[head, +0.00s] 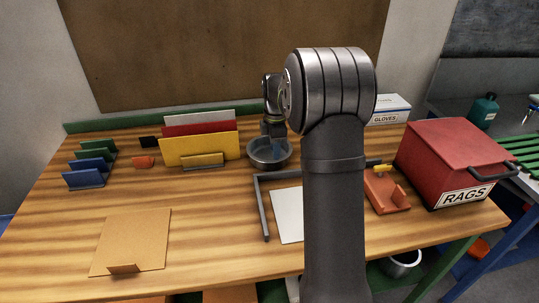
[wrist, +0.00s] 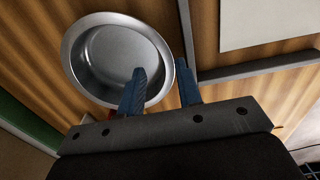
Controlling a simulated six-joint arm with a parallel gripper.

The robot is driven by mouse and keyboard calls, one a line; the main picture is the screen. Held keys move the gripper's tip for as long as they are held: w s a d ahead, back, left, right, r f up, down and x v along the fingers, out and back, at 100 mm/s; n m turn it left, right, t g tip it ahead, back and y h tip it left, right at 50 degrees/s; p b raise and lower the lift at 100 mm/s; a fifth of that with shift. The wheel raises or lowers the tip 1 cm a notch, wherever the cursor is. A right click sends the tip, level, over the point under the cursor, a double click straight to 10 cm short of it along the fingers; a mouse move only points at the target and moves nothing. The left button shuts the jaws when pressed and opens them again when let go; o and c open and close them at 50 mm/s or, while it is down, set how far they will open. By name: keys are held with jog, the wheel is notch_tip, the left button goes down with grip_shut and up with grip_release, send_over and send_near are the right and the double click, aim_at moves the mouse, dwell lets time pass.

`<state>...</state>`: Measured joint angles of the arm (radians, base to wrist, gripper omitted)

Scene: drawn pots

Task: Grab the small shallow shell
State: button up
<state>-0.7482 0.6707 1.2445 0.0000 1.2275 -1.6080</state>
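The shallow shell is a round grey metal bowl (head: 257,157) standing on the wooden table in the middle of the head view. It fills the upper left of the wrist view (wrist: 108,52), and looks empty. My gripper (wrist: 162,67) has two blue fingers held apart. In the wrist view, one finger overlaps the bowl's inside and the other is just outside its right rim, so the rim shows between them. I cannot tell whether either finger touches the bowl. In the head view, my gripper points down over the bowl, partly hiding it.
A dark angled bar (head: 262,205) and a white sheet (head: 288,214) lie in front of the bowl. Yellow, red and white upright panels (head: 198,149) stand close to its left. A red RAGS box (head: 450,155) and an orange holder (head: 385,192) are at right. My arm hides part of the table.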

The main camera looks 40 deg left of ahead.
aim_at(273, 170)
jog(key=shift+s+a+f, duration=0.1)
jog(key=shift+s+f, duration=0.1)
jog(key=shift+f, duration=1.35)
jog(key=shift+s+f, duration=0.15)
jog(key=shift+f, duration=1.4)
jog(key=shift+c, duration=0.2)
grip_shut()
